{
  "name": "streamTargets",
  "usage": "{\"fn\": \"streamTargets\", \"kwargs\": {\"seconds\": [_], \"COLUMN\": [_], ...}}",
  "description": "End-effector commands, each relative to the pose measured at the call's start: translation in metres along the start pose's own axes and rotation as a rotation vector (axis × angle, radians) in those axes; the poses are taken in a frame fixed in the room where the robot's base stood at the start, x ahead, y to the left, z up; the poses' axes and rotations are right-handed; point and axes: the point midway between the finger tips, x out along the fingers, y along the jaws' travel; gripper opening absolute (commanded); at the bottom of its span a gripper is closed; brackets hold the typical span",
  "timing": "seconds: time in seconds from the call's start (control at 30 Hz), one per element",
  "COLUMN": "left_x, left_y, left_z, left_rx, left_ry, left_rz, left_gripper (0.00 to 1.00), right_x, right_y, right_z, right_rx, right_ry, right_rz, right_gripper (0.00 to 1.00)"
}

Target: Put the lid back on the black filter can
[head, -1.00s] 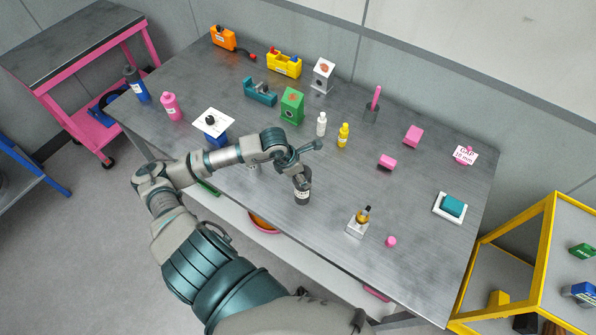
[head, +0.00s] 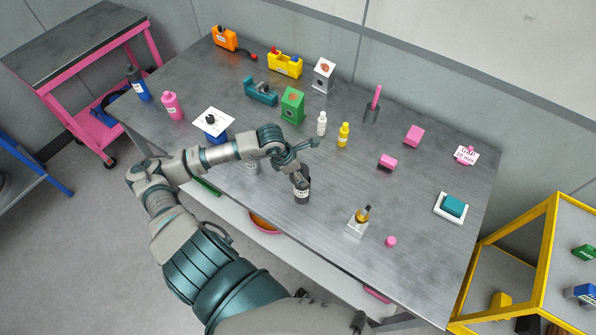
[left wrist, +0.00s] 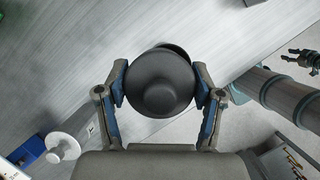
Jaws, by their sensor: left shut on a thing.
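The black filter can (head: 302,196) stands upright near the table's front edge, with a pale label on its side. My left gripper (head: 302,177) is right above it. In the left wrist view the left gripper (left wrist: 161,88) is shut on the round dark lid (left wrist: 160,82), with a finger at each side and the knob facing the camera. A dark rim shows behind the lid's upper right edge, so lid and can look slightly offset. I cannot tell whether they touch. A dark gripper, seemingly my right one (left wrist: 304,61), shows small at the right of the wrist view.
A gold-topped item on a clear block (head: 358,222) and a pink knob (head: 391,241) stand right of the can. White (head: 322,124) and yellow (head: 343,135) bottles stand behind it. A white plate on a blue base (head: 213,123) is to the left. Bare tabletop lies between them.

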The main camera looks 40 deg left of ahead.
Motion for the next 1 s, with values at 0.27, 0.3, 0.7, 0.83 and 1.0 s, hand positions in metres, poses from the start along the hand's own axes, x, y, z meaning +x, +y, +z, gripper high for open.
{"fn": "streamTargets", "kwargs": {"seconds": [0.27,0.3,0.7,0.83,1.0], "left_x": [0.001,0.001,0.001,0.0,0.0], "left_y": [0.006,0.007,0.004,-0.001,-0.004], "left_z": [-0.005,-0.005,-0.003,0.001,0.004], "left_rx": [-0.002,-0.002,-0.001,0.0,0.001], "left_ry": [-0.003,-0.003,-0.002,-0.003,-0.002], "left_rz": [-0.005,-0.005,-0.004,-0.002,-0.002], "left_gripper": [0.38,0.38,0.38,0.38,0.38], "right_x": [0.0,0.0,0.002,0.003,0.004], "right_y": [0.02,0.022,-0.002,-0.003,0.005], "right_z": [0.004,0.004,-0.001,-0.001,0.001], "right_rx": [0.001,0.001,0.005,0.003,0.0], "right_ry": [-0.005,-0.005,0.0,0.001,-0.001], "right_rz": [0.024,0.025,-0.002,-0.004,0.006], "right_gripper": [0.4,0.4,0.4,0.4,0.4]}}
